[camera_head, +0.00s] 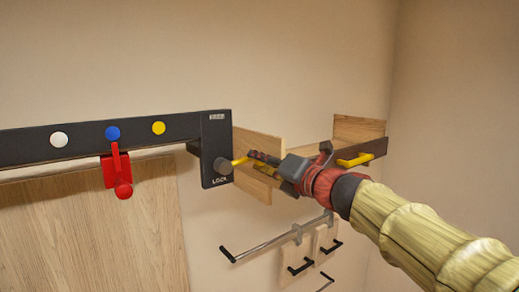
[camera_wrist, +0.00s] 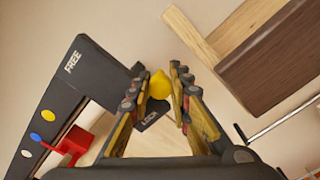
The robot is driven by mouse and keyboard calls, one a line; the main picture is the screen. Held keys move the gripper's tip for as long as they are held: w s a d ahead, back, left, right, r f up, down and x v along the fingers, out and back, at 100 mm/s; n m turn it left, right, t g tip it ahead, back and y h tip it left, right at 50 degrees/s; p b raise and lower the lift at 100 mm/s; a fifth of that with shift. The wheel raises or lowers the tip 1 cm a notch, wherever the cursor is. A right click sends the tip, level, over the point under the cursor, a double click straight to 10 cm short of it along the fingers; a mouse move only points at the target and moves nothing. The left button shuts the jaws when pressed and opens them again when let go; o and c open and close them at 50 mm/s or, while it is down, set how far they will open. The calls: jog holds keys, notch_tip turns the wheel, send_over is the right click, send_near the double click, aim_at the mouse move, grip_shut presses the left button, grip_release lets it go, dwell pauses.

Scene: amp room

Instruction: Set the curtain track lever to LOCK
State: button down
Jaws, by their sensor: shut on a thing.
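The curtain track lever has a yellow handle (camera_head: 241,161) that sticks out from a grey round part (camera_head: 222,166) on a black end plate (camera_head: 216,130). The plate reads LOCK at its bottom; the small label at its top reads FREE in the wrist view. My gripper (camera_head: 257,159) reaches in from the right and is shut on the handle. In the wrist view the yellow handle end (camera_wrist: 159,84) sits between my fingertips (camera_wrist: 161,97), close to the LOCK label (camera_wrist: 149,118). The fingers hide part of the lever.
The black track (camera_head: 85,140) carries white, blue and yellow discs, and a red hook piece (camera_head: 117,172) hangs from it. A metal rail (camera_head: 275,237) with hangers is below.

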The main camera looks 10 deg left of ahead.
jog(key=shift+f+m+p, duration=0.3)
jog(key=shift+f+m, duration=0.45)
jog(key=shift+m, duration=0.05)
jog(key=shift+f, duration=0.15)
jog(key=c, duration=1.8)
grip_release()
jog(key=shift+o, duration=0.8)
jog(key=shift+a, duration=0.25)
jog(key=shift+s+d+r, duration=0.1)
jog(key=shift+d+r, duration=0.15)
jog(key=shift+d, duration=0.05)
jog(key=v, duration=1.1)
jog(key=shift+s, duration=0.2)
jog(key=shift+d+f, duration=0.1)
